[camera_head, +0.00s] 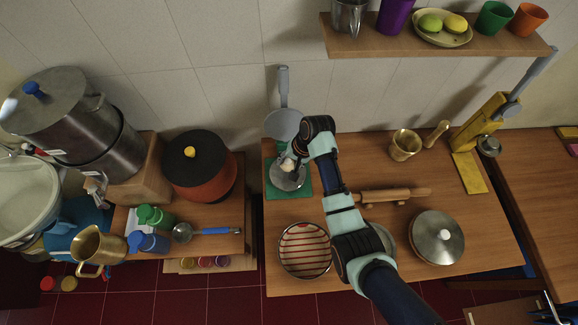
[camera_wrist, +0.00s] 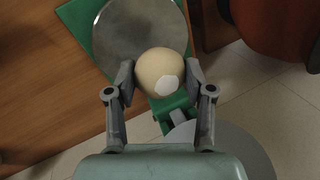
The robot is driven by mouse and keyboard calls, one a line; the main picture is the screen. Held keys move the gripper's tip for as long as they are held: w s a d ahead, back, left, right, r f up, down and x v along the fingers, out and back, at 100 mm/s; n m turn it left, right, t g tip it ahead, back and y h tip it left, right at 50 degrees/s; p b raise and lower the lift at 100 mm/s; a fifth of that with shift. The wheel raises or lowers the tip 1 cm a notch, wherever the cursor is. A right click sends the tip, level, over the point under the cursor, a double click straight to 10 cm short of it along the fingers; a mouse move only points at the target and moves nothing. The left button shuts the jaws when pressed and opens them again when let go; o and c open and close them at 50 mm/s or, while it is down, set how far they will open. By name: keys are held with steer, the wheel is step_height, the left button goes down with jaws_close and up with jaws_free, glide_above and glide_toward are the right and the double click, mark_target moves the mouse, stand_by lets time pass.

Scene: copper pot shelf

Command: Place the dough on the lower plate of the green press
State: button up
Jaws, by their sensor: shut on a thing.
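The dough (camera_wrist: 158,68) is a pale ball with a white patch, held between the two fingers of my gripper (camera_wrist: 160,78). In the head view the dough (camera_head: 287,164) shows small beside my gripper (camera_head: 291,161). The green press (camera_head: 303,187) stands open at the left end of the table. Its round grey lower plate (camera_head: 287,181) lies on the green base, and the lower plate (camera_wrist: 125,38) also shows in the wrist view. The dough is over the plate's edge nearest the hinge. I cannot tell whether it touches the plate. The raised upper plate (camera_head: 282,123) leans back, handle upward.
A rolling pin (camera_head: 395,194), a lidded pot (camera_head: 437,238) and a striped bowl (camera_head: 304,262) stand on the table (camera_head: 290,212). A brass mortar (camera_head: 405,145) and a yellow press (camera_head: 478,125) are further right. An orange-red pot (camera_head: 205,180) stands left, across a gap.

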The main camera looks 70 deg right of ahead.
mark_target(289, 169)
steer(key=shift+f+b, duration=0.45)
steer(key=shift+f, duration=1.9)
steer(key=shift+f, duration=0.1)
steer(key=o, duration=1.2)
steer(key=shift+c, duration=0.2)
steer(key=p+v, duration=0.2)
steer(key=v, duration=1)
steer(key=shift+w+p, duration=0.1)
steer(key=shift+p, duration=0.2)
